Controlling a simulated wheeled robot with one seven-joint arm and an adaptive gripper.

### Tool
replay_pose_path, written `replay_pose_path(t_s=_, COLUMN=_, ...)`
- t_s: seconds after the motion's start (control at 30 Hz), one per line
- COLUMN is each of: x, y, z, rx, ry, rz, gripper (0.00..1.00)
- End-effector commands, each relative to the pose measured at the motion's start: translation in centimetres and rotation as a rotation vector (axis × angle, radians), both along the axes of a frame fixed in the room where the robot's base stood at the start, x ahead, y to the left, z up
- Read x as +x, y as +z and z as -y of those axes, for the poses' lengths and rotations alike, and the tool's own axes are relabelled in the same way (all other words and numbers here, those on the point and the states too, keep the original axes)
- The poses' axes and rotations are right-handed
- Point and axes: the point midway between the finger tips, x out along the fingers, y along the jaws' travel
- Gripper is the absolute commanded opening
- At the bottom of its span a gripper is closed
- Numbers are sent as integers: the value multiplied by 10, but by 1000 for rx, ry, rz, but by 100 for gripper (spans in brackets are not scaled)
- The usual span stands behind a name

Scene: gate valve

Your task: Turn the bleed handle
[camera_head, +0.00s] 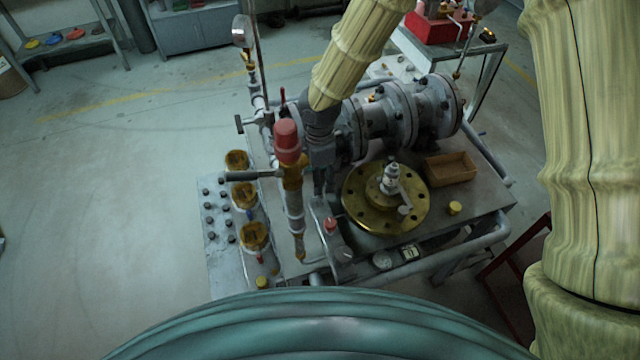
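The valve assembly (395,110) is a grey flanged body lying across the bench. In front of it stands an upright pipe with a brass fitting (292,176) and a red cap (287,142). A dark lever handle (250,176) sticks out to the left from this fitting. A smaller T-shaped handle (240,124) sits farther back on the left. I cannot tell for certain which is the bleed handle. My gripper (323,188) points down just right of the brass fitting, in front of the grey body. Its fingers are dark and small, and their opening is unclear.
A brass flange (368,217) with a fitting on top lies on the bench right of my gripper. A wooden tray (450,168) is beyond it. Brass cups (254,237) line the left side. A gauge (242,31) stands at the back left. Open floor (100,200) lies left.

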Motion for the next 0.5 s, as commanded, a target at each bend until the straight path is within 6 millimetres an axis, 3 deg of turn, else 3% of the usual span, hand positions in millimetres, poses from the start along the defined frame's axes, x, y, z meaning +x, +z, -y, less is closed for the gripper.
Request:
replay_pose_path(t_s=0.2, x=1, y=35, z=0, rx=1, ry=-1, rz=2, gripper=61)
replay_pose_path(t_s=0.5, x=0, y=51, z=0, rx=0, ry=0, rz=0, gripper=61)
